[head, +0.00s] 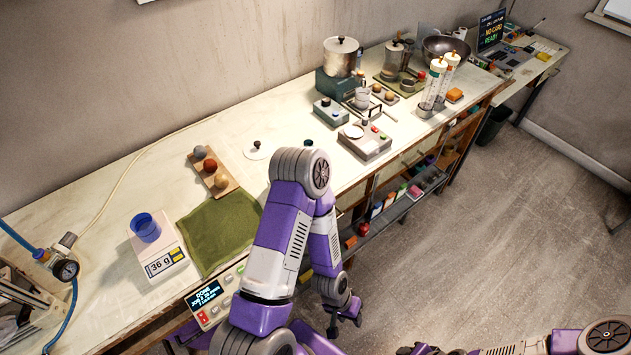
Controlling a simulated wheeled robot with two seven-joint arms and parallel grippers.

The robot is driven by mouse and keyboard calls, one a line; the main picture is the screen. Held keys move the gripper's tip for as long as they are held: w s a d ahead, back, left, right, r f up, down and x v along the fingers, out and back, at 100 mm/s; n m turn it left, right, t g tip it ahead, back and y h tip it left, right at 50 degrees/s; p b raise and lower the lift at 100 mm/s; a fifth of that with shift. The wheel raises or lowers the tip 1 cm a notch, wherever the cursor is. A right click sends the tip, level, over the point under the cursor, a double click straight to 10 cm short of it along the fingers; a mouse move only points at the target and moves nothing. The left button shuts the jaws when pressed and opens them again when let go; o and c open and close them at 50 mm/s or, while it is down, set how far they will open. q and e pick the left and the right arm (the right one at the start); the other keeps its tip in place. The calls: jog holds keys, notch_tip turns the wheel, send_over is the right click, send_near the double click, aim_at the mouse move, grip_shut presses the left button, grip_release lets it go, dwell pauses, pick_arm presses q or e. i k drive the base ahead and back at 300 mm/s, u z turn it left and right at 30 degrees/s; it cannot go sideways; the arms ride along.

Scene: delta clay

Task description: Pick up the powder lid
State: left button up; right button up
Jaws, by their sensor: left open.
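A flat white lid with a black knob (256,150) lies on the long workbench (130,185), behind my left arm; it looks like the powder lid. My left gripper (345,322) is open and empty. It hangs low in front of the bench's front edge, well apart from the lid. My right gripper (422,349) shows only in part at the bottom edge, off the bench; its jaws are not clear.
Near the lid are a wooden board with several balls (228,185), a green cloth (222,230), and a scale (160,258) with a blue cup (146,227). A grey device (365,140) and a pot (341,56) stand farther right. Bench around the lid is clear.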

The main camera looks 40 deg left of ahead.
aim_at(256, 149)
jog(key=z, duration=1.1)
jog(key=i, duration=0.5)
jog(key=u, duration=3.1)
